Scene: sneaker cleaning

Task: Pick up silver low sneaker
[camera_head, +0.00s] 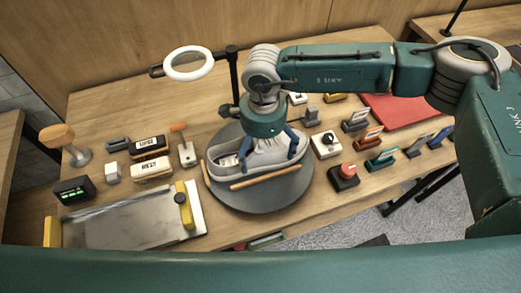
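The silver low sneaker (228,171) is a pale grey shoe lying on a round dark grey disc (262,203) in the middle of the table. My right gripper (267,151) points down over the sneaker from above. Its dark blue fingers are spread apart, one to the left and one to the right over the shoe's upper. I cannot tell whether the fingertips touch the shoe. The gripper hides part of the sneaker's top and far side. My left gripper is not in view.
A ring magnifier (188,64) on a dark post stands behind the disc. A metal tray (125,222), two labelled brushes and small tools lie left. A red-knobbed box (345,175), several stands and a red mat (405,108) lie right. Tan strips border the shoe.

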